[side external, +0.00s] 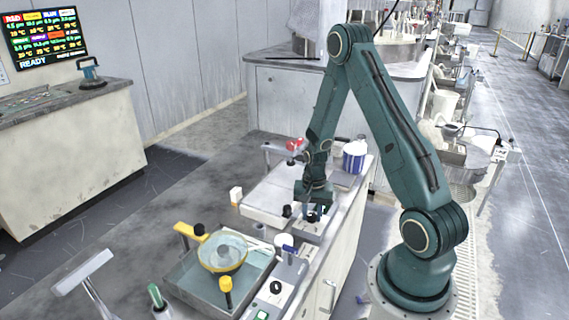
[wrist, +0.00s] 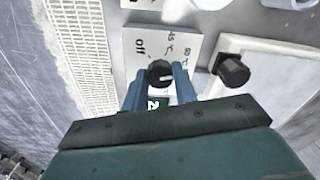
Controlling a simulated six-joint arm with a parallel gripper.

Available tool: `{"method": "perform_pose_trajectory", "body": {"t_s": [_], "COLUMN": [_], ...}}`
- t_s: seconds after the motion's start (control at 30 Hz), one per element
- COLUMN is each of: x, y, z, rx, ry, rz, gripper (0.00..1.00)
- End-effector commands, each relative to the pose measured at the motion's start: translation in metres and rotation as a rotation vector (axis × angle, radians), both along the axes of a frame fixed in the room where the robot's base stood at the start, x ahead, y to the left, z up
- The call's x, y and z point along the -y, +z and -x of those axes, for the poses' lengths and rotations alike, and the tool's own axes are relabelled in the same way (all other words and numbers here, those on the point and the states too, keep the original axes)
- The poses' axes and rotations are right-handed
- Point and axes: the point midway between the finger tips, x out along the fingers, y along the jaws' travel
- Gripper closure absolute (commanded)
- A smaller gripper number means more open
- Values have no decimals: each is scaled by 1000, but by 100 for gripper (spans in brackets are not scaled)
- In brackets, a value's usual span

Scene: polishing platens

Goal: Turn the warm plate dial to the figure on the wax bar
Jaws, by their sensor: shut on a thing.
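The warm plate dial (wrist: 159,72) is a black round knob on a pale panel (wrist: 140,45) in the wrist view. The panel is marked "Off" and has °C figures to its upper right, too small to read surely. A white mark on the dial points right. My gripper (wrist: 159,82) has its two blue fingers on either side of the dial and is shut on it. In the side external view my gripper (side external: 315,196) is low over the panel, and the dial is mostly hidden. I cannot make out the wax bar or its figure.
A black knob (wrist: 232,70) stands on a white block right of the dial. In the side external view, a grey tray (side external: 190,285) with a yellow-rimmed bowl (side external: 222,252) stands nearer, and a blue-striped tub (side external: 354,157) behind.

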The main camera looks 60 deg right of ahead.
Motion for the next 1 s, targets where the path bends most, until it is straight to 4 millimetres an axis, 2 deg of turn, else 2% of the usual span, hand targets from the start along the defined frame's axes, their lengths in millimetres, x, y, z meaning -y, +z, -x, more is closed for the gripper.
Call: {"method": "perform_pose_trajectory", "body": {"t_s": [0.5,0.7,1.0], "x": [0,0,0], "y": [1,1,1], "z": [0,0,0], "rx": [1,1,1], "ry": [-445,-538,-581], "rz": [1,1,1], "gripper": [95,95,95]}}
